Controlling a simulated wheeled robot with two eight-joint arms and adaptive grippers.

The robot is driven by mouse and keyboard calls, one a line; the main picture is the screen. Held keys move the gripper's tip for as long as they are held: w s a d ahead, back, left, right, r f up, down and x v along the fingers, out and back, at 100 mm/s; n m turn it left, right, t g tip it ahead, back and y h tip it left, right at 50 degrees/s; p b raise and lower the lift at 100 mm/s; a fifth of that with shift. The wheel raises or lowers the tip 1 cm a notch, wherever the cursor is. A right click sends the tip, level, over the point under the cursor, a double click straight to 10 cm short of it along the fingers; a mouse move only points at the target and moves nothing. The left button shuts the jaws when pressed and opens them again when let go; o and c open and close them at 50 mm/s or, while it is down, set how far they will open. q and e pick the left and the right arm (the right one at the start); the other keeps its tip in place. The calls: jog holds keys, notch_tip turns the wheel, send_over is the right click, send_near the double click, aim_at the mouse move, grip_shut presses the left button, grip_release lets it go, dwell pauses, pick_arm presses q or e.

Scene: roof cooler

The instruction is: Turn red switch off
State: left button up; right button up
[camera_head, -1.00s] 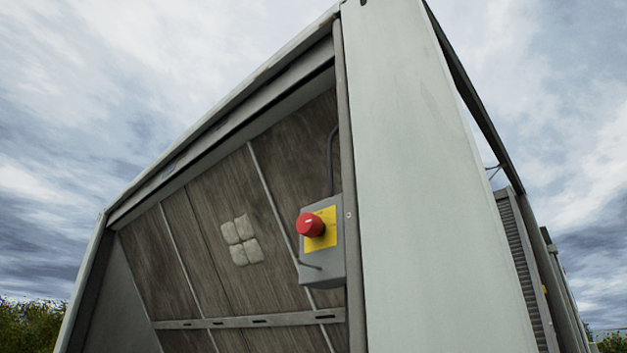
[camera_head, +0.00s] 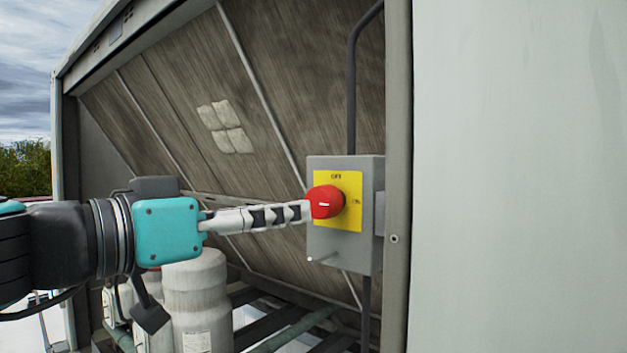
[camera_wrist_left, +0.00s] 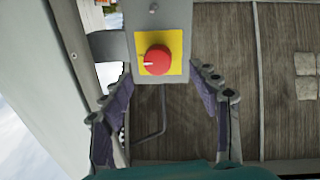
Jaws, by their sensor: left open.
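The red switch (camera_head: 326,202) is a round knob on a yellow plate (camera_head: 351,187) on a grey box (camera_head: 372,240). The plate reads OFF at the top and seems to read ON at the right. The knob's white mark lies level in the head view. My left gripper (camera_head: 306,211) comes in from the left, its fingertips close to the knob. In the left wrist view the knob (camera_wrist_left: 158,60) is ahead of the open fingers (camera_wrist_left: 166,78), with nothing held. I cannot tell if a fingertip touches it. My right gripper is not in view.
A grey pipe (camera_head: 353,90) runs up from the box. A metal post (camera_head: 397,150) and wide pale panel (camera_head: 510,180) stand right of it. Slanted ribbed panels (camera_head: 270,110) lie behind. Pale cylinders (camera_head: 195,295) stand below my left arm.

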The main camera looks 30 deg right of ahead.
aim_at(315, 202)
pick_arm(q)
jog(key=x, duration=0.2)
jog(key=p+x, duration=0.1)
jog(key=x, duration=0.4)
jog(key=shift+d+r, duration=0.35)
jog(key=shift+d, duration=0.05)
jog(key=shift+s, duration=0.15)
jog(key=shift+c, duration=0.3)
jog(key=c, duration=1.1)
